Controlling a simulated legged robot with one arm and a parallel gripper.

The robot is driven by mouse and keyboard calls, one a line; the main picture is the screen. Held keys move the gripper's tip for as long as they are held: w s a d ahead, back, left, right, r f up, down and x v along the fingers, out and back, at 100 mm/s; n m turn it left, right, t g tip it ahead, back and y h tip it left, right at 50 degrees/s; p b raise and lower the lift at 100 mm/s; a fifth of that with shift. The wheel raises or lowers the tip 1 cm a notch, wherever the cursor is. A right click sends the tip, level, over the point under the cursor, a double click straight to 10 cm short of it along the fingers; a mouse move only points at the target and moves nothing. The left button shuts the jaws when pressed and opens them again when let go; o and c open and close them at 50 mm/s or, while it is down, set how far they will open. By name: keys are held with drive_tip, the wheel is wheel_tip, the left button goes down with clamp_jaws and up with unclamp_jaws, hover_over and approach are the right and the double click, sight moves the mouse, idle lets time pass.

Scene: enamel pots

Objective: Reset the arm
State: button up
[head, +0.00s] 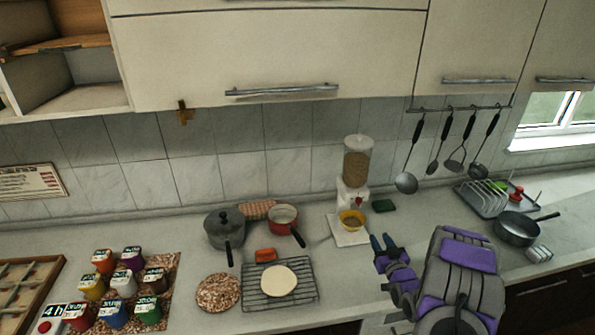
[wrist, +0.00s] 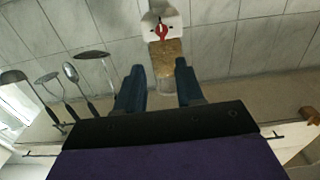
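My gripper (head: 384,243) is raised over the counter, to the right of the cereal dispenser in the head view. My own purple and grey arm fills the lower right there. In the wrist view, which looks upside down, the two blue fingers of my gripper (wrist: 158,88) stand apart with nothing held between them. The dispenser (wrist: 167,50) shows beyond the gap between the fingers. It also shows in the head view (head: 356,165), with a yellow bowl (head: 351,220) at its base. Part of the counter is hidden behind my arm.
A dark pot (head: 224,228), a red pot (head: 283,217), and a wire rack (head: 255,299) holding a pale round disc stand left of my gripper. Several labelled jars (head: 123,284) are farther left. Utensils (head: 445,145) hang behind. A black pan (head: 517,230) and dish rack (head: 487,200) are right.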

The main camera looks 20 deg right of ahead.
drive_tip(key=w+a+r+n+g+b, duration=0.2)
drive_tip(key=w+a+r+g, duration=0.1)
drive_tip(key=a+g, duration=0.35)
drive_tip(key=s+a+r+g+y+b, duration=0.1)
drive_tip(key=s+a+r+g+b, duration=0.2)
drive_tip(key=s+a, duration=0.55)
drive_tip(key=s+a+r+g+y+b, duration=0.1)
drive_tip(key=s+a+g, duration=0.4)
drive_tip(key=s+a, duration=0.7)
drive_tip(key=s+a+r+g+y+b, duration=0.1)
drive_tip(key=s+a+r+g, duration=0.3)
drive_tip(key=s+a, duration=0.8)
drive_tip(key=s+y, duration=0.1)
drive_tip(key=s, duration=0.5)
drive_tip(key=shift+s+a+r+n+g, duration=0.15)
drive_tip(key=shift+s+a+n+g, duration=0.15)
drive_tip(key=shift+a+g, duration=0.05)
